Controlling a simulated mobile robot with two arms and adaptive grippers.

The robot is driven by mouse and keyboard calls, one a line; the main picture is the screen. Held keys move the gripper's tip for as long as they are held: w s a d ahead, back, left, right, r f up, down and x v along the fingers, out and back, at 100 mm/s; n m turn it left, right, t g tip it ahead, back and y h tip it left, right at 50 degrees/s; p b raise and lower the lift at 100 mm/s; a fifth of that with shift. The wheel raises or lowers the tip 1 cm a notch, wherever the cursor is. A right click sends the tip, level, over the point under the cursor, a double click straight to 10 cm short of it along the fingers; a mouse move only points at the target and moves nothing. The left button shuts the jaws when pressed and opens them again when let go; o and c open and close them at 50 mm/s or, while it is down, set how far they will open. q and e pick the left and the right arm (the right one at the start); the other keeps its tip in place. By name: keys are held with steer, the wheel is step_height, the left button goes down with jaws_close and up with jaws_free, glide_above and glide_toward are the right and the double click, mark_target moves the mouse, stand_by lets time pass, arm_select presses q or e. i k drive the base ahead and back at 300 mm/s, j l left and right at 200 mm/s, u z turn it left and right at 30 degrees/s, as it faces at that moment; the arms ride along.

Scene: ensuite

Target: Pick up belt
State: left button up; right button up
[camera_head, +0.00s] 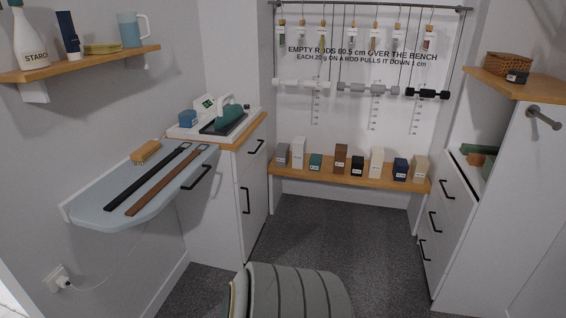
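Two belts lie side by side, flat, on a light blue-grey fold-down board (82,206) at the left wall. One is a black belt (150,184), nearer the wall. The other is a brown belt (165,187), nearer the room. Both run from the board's near end towards its far end, with a buckle-like end at the far side. Neither of my grippers is in view, and nothing touches the belts.
A brush (146,151) lies on the board beside the black belt. A wall shelf (85,63) overhangs on the left. A white cabinet (222,190) stands behind the board. A rounded grey striped object (292,291) is at bottom centre. The middle carpet (335,232) is clear.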

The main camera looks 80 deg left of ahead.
mark_target(143, 200)
steer(key=u, duration=3.55)
